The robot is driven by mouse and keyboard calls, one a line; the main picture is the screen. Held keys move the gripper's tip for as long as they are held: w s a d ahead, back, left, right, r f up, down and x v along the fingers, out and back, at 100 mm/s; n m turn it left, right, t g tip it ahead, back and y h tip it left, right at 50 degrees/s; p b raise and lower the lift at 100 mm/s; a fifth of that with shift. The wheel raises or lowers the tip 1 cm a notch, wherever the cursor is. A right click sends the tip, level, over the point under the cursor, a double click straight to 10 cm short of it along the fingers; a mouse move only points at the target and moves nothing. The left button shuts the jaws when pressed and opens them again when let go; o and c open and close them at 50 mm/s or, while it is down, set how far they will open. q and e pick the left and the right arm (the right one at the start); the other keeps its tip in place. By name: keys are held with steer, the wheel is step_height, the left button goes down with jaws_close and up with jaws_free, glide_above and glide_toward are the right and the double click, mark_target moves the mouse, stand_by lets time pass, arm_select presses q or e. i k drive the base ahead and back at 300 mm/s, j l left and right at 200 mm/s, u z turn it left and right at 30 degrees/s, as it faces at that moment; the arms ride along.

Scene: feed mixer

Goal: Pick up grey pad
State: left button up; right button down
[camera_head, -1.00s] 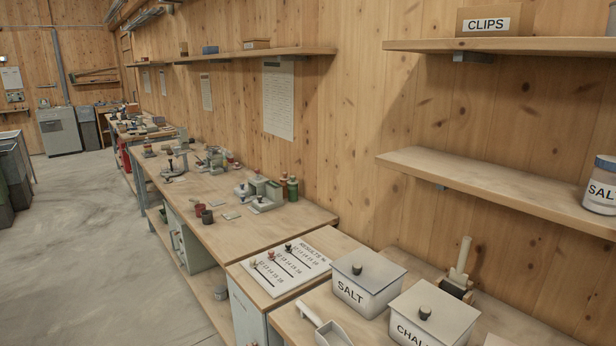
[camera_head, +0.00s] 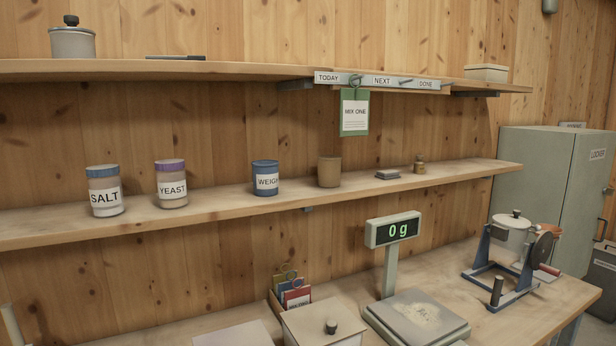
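A small grey flat block, which looks like a pad (camera_head: 388,174), lies on the lower shelf (camera_head: 235,203) toward its right part. It sits between a brown cup (camera_head: 329,171) on its left and a small brass-coloured weight or bottle (camera_head: 419,165) on its right. It appears to have a darker lower layer; whether it is one piece or two stacked I cannot tell. Neither of my grippers is in view.
The lower shelf also holds jars marked SALT (camera_head: 105,191), YEAST (camera_head: 171,183) and WEIGH (camera_head: 265,178). Below stand a scale (camera_head: 418,318) with a display reading 0 g (camera_head: 393,230), a lidded box (camera_head: 322,322) and a hand-cranked drum mixer (camera_head: 512,250). A green card (camera_head: 354,112) hangs above the shelf.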

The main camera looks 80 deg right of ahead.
mark_target(387, 175)
steer(key=z, duration=2.9)
